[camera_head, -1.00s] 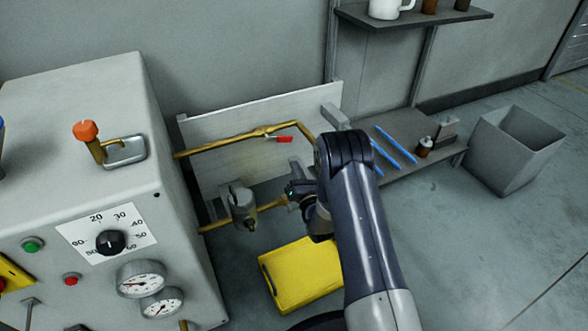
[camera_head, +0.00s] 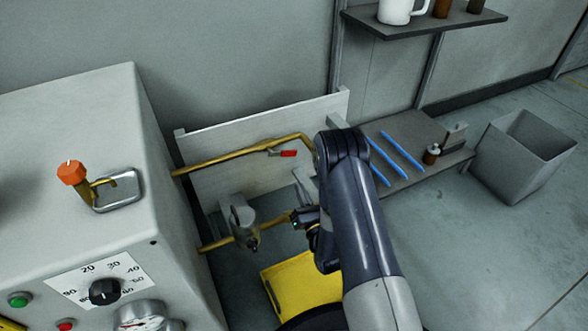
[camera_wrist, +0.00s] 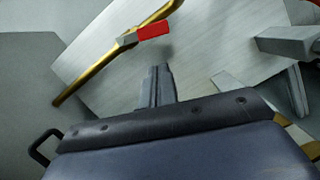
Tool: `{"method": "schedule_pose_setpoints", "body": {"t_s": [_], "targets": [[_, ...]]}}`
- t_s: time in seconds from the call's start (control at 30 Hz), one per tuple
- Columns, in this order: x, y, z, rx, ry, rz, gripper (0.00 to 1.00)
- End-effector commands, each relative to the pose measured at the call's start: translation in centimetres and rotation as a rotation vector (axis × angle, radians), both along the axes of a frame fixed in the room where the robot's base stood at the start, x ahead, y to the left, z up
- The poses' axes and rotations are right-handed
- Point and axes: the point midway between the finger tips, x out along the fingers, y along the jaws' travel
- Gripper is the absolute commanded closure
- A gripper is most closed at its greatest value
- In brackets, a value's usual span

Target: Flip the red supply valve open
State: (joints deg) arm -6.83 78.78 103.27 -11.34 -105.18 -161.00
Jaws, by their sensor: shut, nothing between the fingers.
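The red supply valve handle (camera_head: 287,153) sits on the upper brass pipe (camera_head: 225,157), in front of a pale metal backboard. The handle lies roughly in line with the pipe, pointing right. In the wrist view the red handle (camera_wrist: 154,31) shows at the upper middle, beyond my fingers. My gripper (camera_wrist: 157,72) is shut and empty, with a visible gap between its tips and the handle.
A grey machine cabinet (camera_head: 70,130) with dial and gauges stands at left. A grey regulator (camera_head: 241,218) sits on the lower pipe. A yellow case (camera_head: 305,285) lies on the floor. A low bench holds blue rods (camera_head: 400,150); a grey bin (camera_head: 525,155) stands at right.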

Motion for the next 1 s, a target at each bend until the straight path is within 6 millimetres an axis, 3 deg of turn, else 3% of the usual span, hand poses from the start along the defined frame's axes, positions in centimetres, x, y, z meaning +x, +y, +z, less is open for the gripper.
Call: {"method": "schedule_pose_setpoints", "body": {"t_s": [0.5,1.0], "targets": [[7.8,2.6,1.8,0.002,-0.004,0.001,1.00],[8.7,2.8,2.2,0.002,-0.001,0.000,1.00]]}}
